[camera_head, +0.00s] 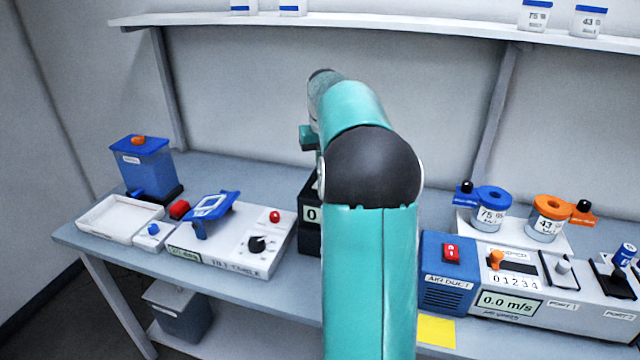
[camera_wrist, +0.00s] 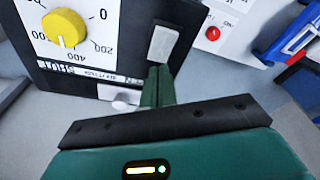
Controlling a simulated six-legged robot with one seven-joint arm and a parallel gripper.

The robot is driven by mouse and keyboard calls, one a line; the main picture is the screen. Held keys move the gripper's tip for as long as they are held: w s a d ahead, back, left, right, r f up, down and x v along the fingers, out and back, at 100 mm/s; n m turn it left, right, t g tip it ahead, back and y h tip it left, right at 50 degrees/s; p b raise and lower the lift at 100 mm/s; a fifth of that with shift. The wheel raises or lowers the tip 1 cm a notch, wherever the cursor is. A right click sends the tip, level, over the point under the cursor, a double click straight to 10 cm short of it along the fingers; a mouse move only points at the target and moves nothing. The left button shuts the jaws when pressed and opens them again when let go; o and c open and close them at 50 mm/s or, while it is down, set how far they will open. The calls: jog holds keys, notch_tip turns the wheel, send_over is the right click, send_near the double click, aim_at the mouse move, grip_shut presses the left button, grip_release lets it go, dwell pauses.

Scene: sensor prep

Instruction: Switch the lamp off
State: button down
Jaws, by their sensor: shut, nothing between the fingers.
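No lamp can be made out for certain in either view. In the wrist view a black box (camera_wrist: 83,83) has a white dial plate, a yellow knob (camera_wrist: 64,27) and a pale rocker switch (camera_wrist: 163,44). A white tab (camera_wrist: 119,97) shows below the box's printed label. My gripper (camera_wrist: 157,82) is shut and empty, its green fingertips close to the rocker's lower end; whether they touch it I cannot tell. In the head view the black box (camera_head: 308,235) is mostly hidden behind my teal arm, and my fingertips are not clearly seen.
A white console (camera_head: 225,255) with a red button (camera_head: 275,216) and black knob (camera_head: 257,244) stands left of the box. A blue air-duct unit (camera_head: 449,285) with a red switch stands right. A yellow note (camera_head: 437,331) lies in front. A shelf (camera_head: 400,32) runs above.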

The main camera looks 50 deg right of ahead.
jog(key=shift+r, duration=2.15)
jog(key=s+a+r+n+t, duration=0.1)
jog(key=s+a+r+n, duration=0.1)
jog(key=a, duration=1)
jog(key=s+a+r+n, duration=0.1)
jog(key=s+a+r, duration=0.1)
jog(key=a, duration=0.9)
jog(key=s+a+f+n+t, duration=0.1)
jog(key=s+a+f, duration=0.3)
jog(key=s+a, duration=0.4)
jog(key=s+a+f+n+t+y, duration=0.1)
jog(key=s+a+f+n+t, duration=0.1)
jog(key=s+a+f, duration=0.3)
jog(key=s+a, duration=0.3)
jog(key=a, duration=0.2)
jog(key=shift+f+n, duration=0.15)
jog(key=shift+n, duration=0.15)
